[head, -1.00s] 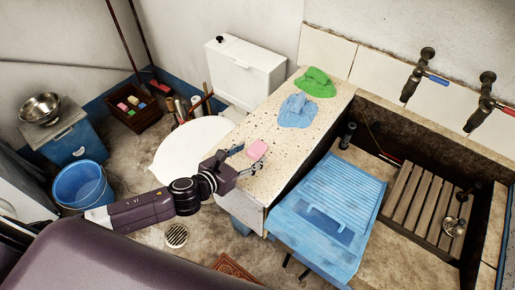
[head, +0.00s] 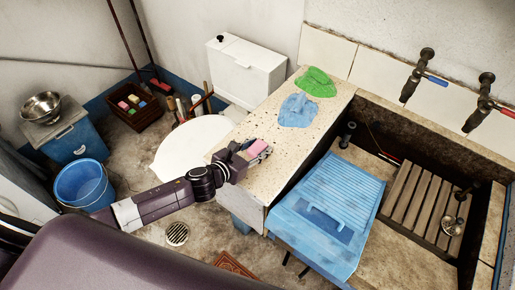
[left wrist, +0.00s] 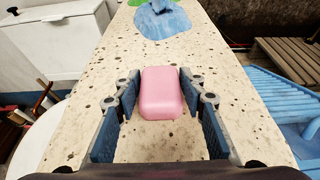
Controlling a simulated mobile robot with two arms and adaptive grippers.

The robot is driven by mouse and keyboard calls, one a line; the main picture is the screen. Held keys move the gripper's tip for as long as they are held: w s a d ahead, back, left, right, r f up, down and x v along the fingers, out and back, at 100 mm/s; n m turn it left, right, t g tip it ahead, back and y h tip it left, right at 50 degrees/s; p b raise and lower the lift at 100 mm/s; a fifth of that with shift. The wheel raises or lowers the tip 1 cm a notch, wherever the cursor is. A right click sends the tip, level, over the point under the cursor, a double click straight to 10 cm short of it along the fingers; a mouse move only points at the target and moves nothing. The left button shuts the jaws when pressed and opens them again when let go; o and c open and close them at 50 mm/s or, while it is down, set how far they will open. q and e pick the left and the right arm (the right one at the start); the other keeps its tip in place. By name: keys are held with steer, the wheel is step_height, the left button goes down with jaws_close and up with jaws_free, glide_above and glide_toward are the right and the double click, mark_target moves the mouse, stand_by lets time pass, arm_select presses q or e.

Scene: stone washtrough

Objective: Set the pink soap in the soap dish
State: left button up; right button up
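The pink soap (head: 258,147) lies on the speckled stone counter (head: 262,180), near its front end. My left gripper (head: 255,152) is low over the counter, its fingers on either side of the soap. In the left wrist view the soap (left wrist: 162,92) lies between the open blue-padded fingers (left wrist: 160,95), with a narrow gap on each side. No soap dish can be made out for sure. A flat blue object (head: 297,111) and a green one (head: 315,82) lie farther back on the counter; the blue one also shows in the left wrist view (left wrist: 165,22). My right gripper is out of view.
The stone trough with a blue washboard (head: 335,195) and a wooden slatted rack (head: 420,205) lies right of the counter. A white cistern (head: 245,70) and round white lid (head: 190,142) stand left. The counter between soap and blue object is clear.

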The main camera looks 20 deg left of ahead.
arm_select(q)
steer(key=c, duration=0.8)
steer(key=shift+r, duration=0.1)
